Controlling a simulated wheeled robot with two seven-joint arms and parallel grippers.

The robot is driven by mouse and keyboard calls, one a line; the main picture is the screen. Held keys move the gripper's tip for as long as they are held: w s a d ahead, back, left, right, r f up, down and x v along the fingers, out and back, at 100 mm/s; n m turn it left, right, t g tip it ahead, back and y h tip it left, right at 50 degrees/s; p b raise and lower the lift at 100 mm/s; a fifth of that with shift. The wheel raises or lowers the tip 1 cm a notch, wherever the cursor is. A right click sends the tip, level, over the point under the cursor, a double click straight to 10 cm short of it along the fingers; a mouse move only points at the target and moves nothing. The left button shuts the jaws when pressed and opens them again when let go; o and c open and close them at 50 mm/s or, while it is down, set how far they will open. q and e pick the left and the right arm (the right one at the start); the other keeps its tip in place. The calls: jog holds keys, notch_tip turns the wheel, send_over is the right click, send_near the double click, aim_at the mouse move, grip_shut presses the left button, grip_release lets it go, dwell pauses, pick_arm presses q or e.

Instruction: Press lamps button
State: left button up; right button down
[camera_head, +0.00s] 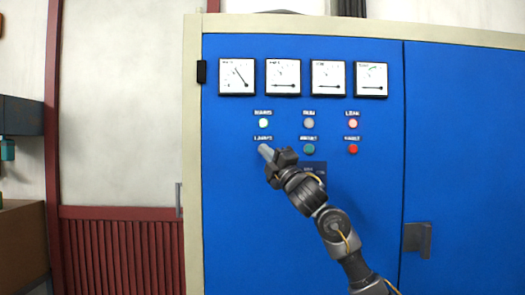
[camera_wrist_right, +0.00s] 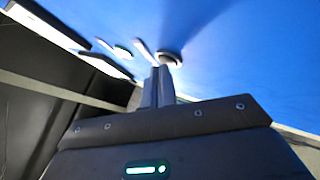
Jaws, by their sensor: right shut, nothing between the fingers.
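The blue cabinet panel (camera_head: 230,190) carries two rows of round lamps and buttons. The label reading LAMPS (camera_head: 264,139) is in the lower row at left. In the right wrist view a round button (camera_wrist_right: 169,57) shows just beyond the tips of the right gripper (camera_wrist_right: 162,72). The fingers are closed together and empty, pointing at the panel. I cannot tell whether the tips touch the button. My left gripper is in neither view.
A green button (camera_head: 309,149) and a red button (camera_head: 352,149) sit to the right in the same row. A white lamp (camera_head: 263,123) is above. Several dial meters (camera_head: 283,77) line the top. A door handle (camera_head: 417,239) is at lower right.

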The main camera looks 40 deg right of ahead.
jog(key=shift+s+a+f, duration=0.1)
jog(key=shift+s+a, duration=0.3)
jog(key=shift+s, duration=0.15)
jog(key=shift+a, duration=0.1)
jog(key=s+a, duration=0.1)
jog(key=s, duration=0.1)
jog(key=s+a, duration=0.2)
jog(key=shift+b, duration=0.4)
dwell(0.6)
